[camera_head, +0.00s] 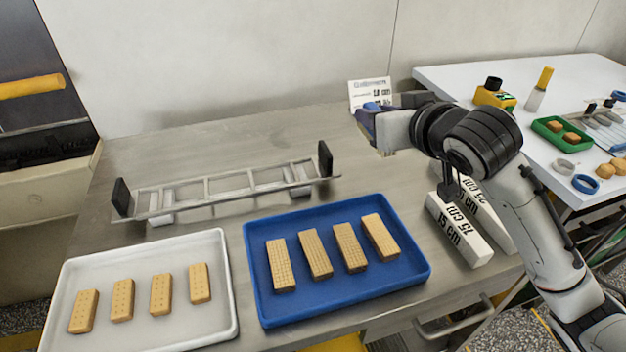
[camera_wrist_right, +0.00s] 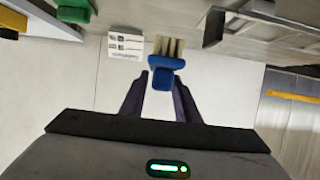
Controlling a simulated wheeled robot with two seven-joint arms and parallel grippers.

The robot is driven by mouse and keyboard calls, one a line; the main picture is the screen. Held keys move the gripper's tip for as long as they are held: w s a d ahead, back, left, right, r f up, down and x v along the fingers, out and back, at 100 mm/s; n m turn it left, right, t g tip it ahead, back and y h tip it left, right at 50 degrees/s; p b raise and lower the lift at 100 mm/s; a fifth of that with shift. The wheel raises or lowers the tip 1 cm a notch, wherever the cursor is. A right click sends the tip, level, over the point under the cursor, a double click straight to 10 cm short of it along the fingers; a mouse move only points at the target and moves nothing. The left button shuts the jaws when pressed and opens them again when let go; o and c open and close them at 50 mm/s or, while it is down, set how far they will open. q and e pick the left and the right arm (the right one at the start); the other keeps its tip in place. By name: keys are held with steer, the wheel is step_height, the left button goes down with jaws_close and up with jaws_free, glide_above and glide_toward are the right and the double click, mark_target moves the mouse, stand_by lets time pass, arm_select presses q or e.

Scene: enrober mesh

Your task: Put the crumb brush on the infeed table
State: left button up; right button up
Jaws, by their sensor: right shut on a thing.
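The crumb brush has a blue handle and pale bristles. In the right wrist view the brush (camera_wrist_right: 165,76) sits between the fingertips of my right gripper (camera_wrist_right: 160,92), which is shut on its blue handle. In the head view only a bit of the blue brush (camera_head: 372,106) shows beside my right gripper (camera_head: 371,124), which is over the back right of the steel table (camera_head: 230,140). The brush appears held above the tabletop. I take this steel table to be the infeed table. My left gripper is not in view.
A metal ladder-like frame (camera_head: 225,187) stands at the back. A white tray (camera_head: 225,300) and a blue tray (camera_head: 340,288) hold biscuits in front. White marked blocks (camera_head: 460,232) lie at right. A small sign (camera_head: 368,90) stands behind. A white table (camera_head: 450,78) is at far right.

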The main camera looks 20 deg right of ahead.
steer(key=f, duration=0.3)
steer(key=w+d+f+b, duration=0.1)
steer(key=f, duration=0.1)
steer(key=shift+f, duration=0.35)
step_height(320, 180, down, 4)
steer(key=shift+f+b, duration=0.2)
steer(key=shift+b, duration=0.25)
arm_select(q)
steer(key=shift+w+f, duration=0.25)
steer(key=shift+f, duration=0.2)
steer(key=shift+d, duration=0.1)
arm_select(e)
steer(key=o, duration=1.1)
steer(key=shift+f, duration=0.1)
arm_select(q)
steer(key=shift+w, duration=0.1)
